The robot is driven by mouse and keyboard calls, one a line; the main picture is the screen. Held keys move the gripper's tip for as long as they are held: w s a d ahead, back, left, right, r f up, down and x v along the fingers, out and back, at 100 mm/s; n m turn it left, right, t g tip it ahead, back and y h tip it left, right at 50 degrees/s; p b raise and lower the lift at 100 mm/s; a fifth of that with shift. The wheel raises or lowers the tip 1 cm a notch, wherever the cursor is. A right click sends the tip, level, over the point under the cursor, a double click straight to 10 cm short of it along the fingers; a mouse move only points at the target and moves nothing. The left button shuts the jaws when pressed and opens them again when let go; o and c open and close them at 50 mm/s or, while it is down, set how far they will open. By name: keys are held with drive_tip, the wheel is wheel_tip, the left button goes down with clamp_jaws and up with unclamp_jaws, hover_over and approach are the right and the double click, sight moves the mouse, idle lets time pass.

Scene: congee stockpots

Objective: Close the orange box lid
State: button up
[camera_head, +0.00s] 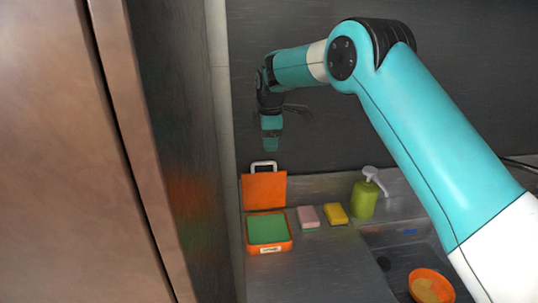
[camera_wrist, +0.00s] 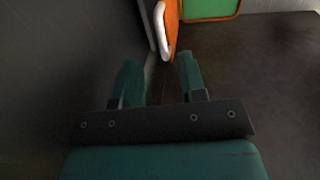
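The orange box (camera_head: 268,249) sits on the metal counter with its lid (camera_head: 264,190) standing open at the back. The lid's white handle (camera_head: 263,165) points up. The box has a green inside and a pale label on its front. My gripper (camera_head: 270,147) hangs pointing down just above the handle. In the wrist view my gripper (camera_wrist: 160,80) has its two green fingers apart with nothing between them. The orange lid edge (camera_wrist: 172,25) and the white handle (camera_wrist: 160,30) show just beyond the fingertips, and a corner of the green box inside (camera_wrist: 208,8) shows at the top.
A pink sponge (camera_head: 308,216), a yellow sponge (camera_head: 335,213) and a green soap pump bottle (camera_head: 364,199) stand right of the box. A sink with an orange bowl (camera_head: 431,287) is at the lower right. A dark wall is behind; a tall brown panel (camera_head: 80,150) stands left.

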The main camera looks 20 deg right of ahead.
sight(269, 162)
drive_tip(key=f, duration=0.2)
drive_tip(key=f+p, duration=0.1)
drive_tip(key=f, duration=0.3)
drive_tip(key=shift+w+d+f+p, duration=0.1)
drive_tip(key=shift+w+f+p, duration=0.15)
drive_tip(key=shift+w+p, duration=0.15)
drive_tip(key=shift+c, duration=0.2)
clamp_jaws()
